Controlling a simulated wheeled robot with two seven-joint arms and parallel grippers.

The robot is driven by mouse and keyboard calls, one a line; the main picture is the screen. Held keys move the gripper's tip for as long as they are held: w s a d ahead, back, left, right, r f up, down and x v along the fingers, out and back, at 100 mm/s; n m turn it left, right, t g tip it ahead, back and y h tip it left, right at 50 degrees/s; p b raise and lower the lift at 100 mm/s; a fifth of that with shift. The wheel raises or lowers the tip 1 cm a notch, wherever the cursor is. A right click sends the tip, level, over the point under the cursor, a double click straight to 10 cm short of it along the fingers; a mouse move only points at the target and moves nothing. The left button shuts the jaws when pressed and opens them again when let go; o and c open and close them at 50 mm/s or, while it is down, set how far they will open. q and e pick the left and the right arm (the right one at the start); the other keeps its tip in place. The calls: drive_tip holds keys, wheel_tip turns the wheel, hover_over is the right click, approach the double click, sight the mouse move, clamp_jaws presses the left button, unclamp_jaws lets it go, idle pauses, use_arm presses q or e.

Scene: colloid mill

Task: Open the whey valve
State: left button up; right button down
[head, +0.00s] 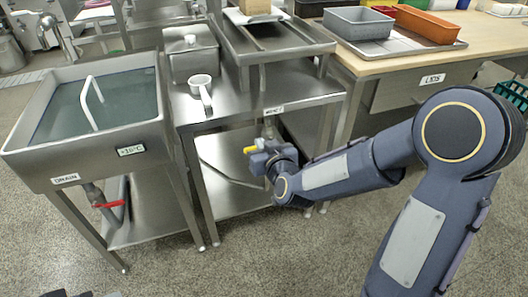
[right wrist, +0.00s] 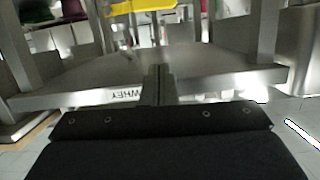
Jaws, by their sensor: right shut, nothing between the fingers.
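The whey valve hangs under the front edge of the steel draining table (head: 222,113), below a small WHEY label (head: 274,110). Its yellow handle (head: 250,149) shows just left of my right gripper (head: 260,157) in the head view. My right gripper is shut and empty beside the valve, and its arm comes in from the right. In the right wrist view the closed fingers (right wrist: 160,84) point towards the table edge with the upside-down WHEY label (right wrist: 126,95). A yellow part (right wrist: 142,5), probably the handle, shows at the top edge. The wrist hides part of the valve.
A steel sink (head: 30,172) with liquid stands at the left, with a red-handled drain valve (head: 108,204) beneath. A white ladle (head: 201,88) and steel box (head: 190,57) sit on the draining table. A wooden table (head: 390,68) with tubs stands at the right.

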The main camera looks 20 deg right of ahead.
drive_tip(key=b, duration=0.1)
hover_over(254, 148)
drive_tip(key=s, duration=0.2)
drive_tip(key=f, duration=0.2)
wheel_tip(254, 148, down, 4)
drive_tip(key=shift+a+r+b, duration=0.1)
drive_tip(key=shift+r+b, duration=0.15)
drive_tip(key=shift+b, duration=0.8)
drive_tip(key=shift+a, duration=0.15)
